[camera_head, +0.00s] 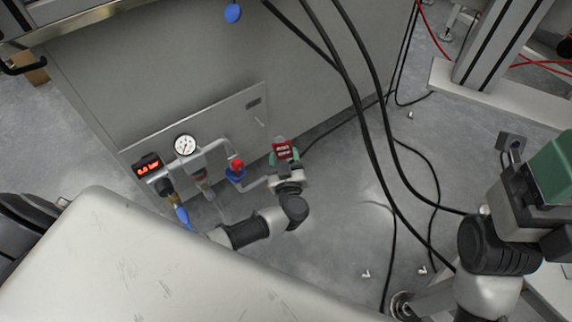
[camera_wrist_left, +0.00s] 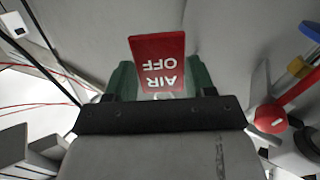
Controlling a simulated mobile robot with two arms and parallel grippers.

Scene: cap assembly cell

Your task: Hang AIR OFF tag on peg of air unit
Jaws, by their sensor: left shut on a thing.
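My left gripper (camera_head: 284,153) is shut on the red AIR OFF tag (camera_head: 283,149), in front of the grey cabinet and right of the air unit. In the left wrist view the tag (camera_wrist_left: 158,62) stands up between the green fingers (camera_wrist_left: 160,82), its white letters upside down. The air unit has a round gauge (camera_head: 185,145), a red display (camera_head: 148,164) and a red knob (camera_head: 237,164). A small pale mark (camera_head: 259,122) on its panel may be the peg; I cannot tell. My right gripper (camera_head: 550,170) is at the right edge, its jaw gap unclear.
The air unit's panel (camera_head: 220,122) is fixed to the grey cabinet (camera_head: 200,65). Black cables (camera_head: 352,85) hang right of my left gripper and run over the floor. The red knob (camera_wrist_left: 270,118) is close on the right in the wrist view. A metal post (camera_head: 495,45) stands at the upper right.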

